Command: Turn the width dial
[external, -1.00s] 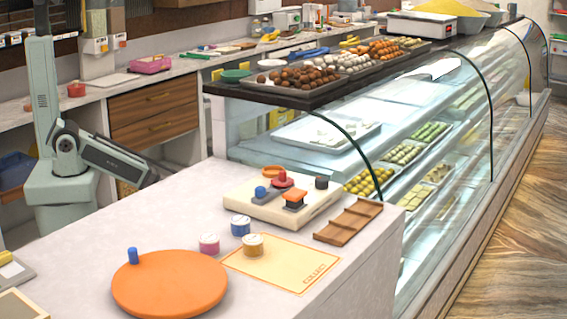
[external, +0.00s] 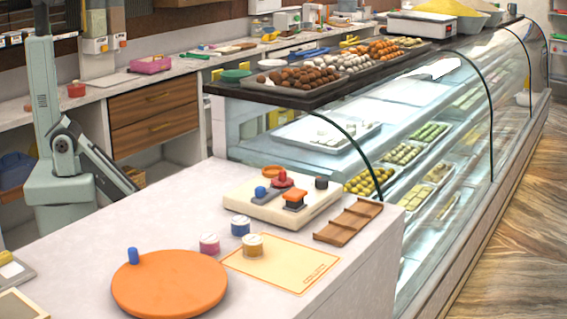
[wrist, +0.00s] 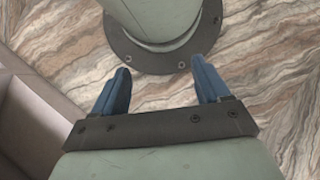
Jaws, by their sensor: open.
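A cream control box (external: 266,211) stands on the counter in the external view. It carries a red knob (external: 282,179), a small blue knob (external: 260,191), an orange-topped block (external: 294,197) and a dark knob (external: 321,183). I cannot tell which of these is the width dial. My gripper (wrist: 160,66) shows in the wrist view with its two blue fingers apart and nothing between them. It is over the brown veined floor beside my base, away from the box. In the external view the counter hides it.
A round orange board (external: 170,287) with a blue peg (external: 133,256) lies at the counter's front. A brown ridged tray (external: 348,222) lies right of the box.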

